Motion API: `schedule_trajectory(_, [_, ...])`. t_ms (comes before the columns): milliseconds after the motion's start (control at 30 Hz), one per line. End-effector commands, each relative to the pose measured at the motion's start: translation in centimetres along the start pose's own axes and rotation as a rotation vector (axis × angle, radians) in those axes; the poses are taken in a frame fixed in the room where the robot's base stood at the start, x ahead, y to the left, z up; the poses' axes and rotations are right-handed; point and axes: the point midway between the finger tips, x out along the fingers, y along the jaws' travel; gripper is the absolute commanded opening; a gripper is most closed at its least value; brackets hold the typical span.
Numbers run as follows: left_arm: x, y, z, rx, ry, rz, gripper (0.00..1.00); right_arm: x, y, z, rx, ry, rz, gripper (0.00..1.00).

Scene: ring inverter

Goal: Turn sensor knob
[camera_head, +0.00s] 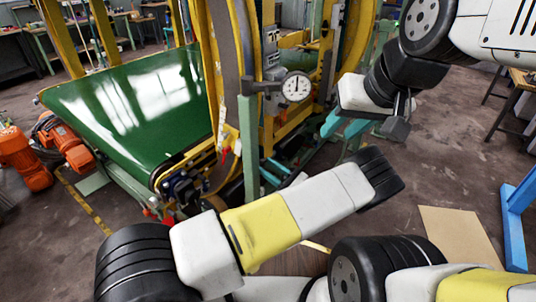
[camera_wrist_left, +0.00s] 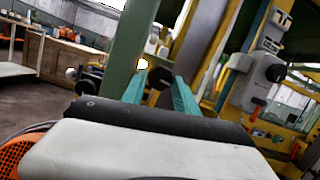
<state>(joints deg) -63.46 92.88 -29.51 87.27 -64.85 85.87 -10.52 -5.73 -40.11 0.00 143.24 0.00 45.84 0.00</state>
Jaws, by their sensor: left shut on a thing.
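My left gripper (camera_wrist_left: 163,83) shows in the left wrist view as two teal fingers beyond a black and white body. The fingers are shut on a small black knob (camera_wrist_left: 160,77) beside a green post. The gauge is clamped to a green post (camera_head: 250,145). The knob cannot be made out in the head view.
A green conveyor belt (camera_head: 140,100) fills the left of the head view, with orange motors (camera_head: 30,160) beside it. A yellow frame (camera_head: 245,50) stands behind the gauge. A grey box with a black dial (camera_wrist_left: 262,75) is at right in the wrist view.

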Motion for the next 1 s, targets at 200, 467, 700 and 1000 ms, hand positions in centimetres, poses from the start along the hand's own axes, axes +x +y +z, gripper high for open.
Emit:
schedule_trajectory(200, [0.0,0.03,-0.02,0.129,0.001,-0.002,0.0,0.0,0.0,0.0,0.0,0.0,0.0,0.36])
schedule_trajectory(467, [0.01,0.02,0.01,0.208,0.0,-0.005,0.0,0.0,0.0,0.0,0.0,0.0,0.0,0.36])
schedule_trajectory(700, [0.0,0.01,0.02,0.225,0.0,-0.005,0.0,0.0,0.0,0.0,0.0,0.0,0.0,0.36])
schedule_trajectory(1000, [-0.01,0.0,0.02,0.224,0.0,-0.006,0.39,0.0,0.0,0.0,0.0,0.0,0.0,0.36])
